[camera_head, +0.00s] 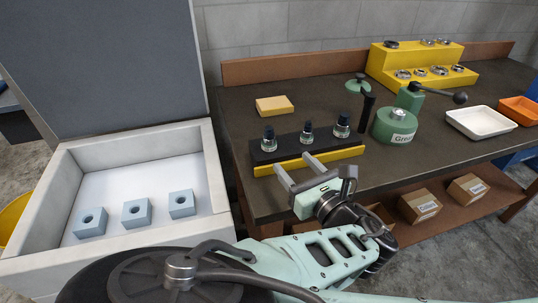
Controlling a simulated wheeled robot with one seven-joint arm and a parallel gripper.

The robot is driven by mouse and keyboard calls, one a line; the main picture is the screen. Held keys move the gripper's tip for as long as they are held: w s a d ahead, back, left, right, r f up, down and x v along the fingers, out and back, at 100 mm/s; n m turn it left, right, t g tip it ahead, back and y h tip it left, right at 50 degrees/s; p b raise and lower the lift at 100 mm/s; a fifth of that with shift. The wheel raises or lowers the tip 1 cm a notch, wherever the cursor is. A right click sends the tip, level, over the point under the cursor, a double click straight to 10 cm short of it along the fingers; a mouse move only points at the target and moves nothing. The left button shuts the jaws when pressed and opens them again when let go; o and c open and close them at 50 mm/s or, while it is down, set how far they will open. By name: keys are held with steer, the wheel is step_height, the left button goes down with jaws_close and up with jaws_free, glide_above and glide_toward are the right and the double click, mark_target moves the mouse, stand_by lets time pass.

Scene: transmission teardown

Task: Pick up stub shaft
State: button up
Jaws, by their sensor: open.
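Three short metal shaft-like parts stand upright in a row on a black rack with a yellow front (310,160): a left one (268,139), a middle one (307,132) and a right one (342,125). They look like stub shafts, but I cannot tell them apart by type. My gripper (293,162) is open and empty. Its two grey fingers point toward the rack's front, between the left and middle shafts as seen here. The fingers overlap the yellow front in the picture; I cannot tell whether they touch it.
A white open chest (25,232) at left holds three light-blue blocks with holes (136,213). On the dark bench (235,115) are a yellow block (274,105), a green grease can (394,125), a yellow stepped stand (385,65), a white tray (480,122) and an orange bin (520,109).

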mark_target(273, 142)
steer(key=shift+w+a+f+b, duration=0.15)
steer(key=shift+w+b, duration=0.25)
steer(key=shift+b, duration=0.75)
steer(key=shift+w+a+f+b, duration=0.15)
steer(key=shift+w+b, duration=0.2)
steer(key=shift+b, duration=0.75)
steer(key=b+x, duration=0.2)
steer(key=b, duration=0.1)
steer(key=shift+w+a, duration=0.1)
steer(key=shift+w, duration=0.1)
steer(key=shift+w+a+r+p, duration=0.2)
steer(key=shift+w+a, duration=0.05)
steer(key=shift+w, duration=0.3)
steer(key=shift+w+a+r+p, duration=0.15)
steer(key=shift+w+a+p, duration=0.1)
steer(key=shift+w, duration=0.3)
steer(key=shift+a+x, duration=0.15)
steer(key=shift+x, duration=1.15)
steer(key=shift+a+x, duration=0.2)
steer(key=shift+x, duration=1.15)
steer(key=shift+s+r, duration=0.1)
steer(key=shift+s, duration=0.1)
jaws_close()
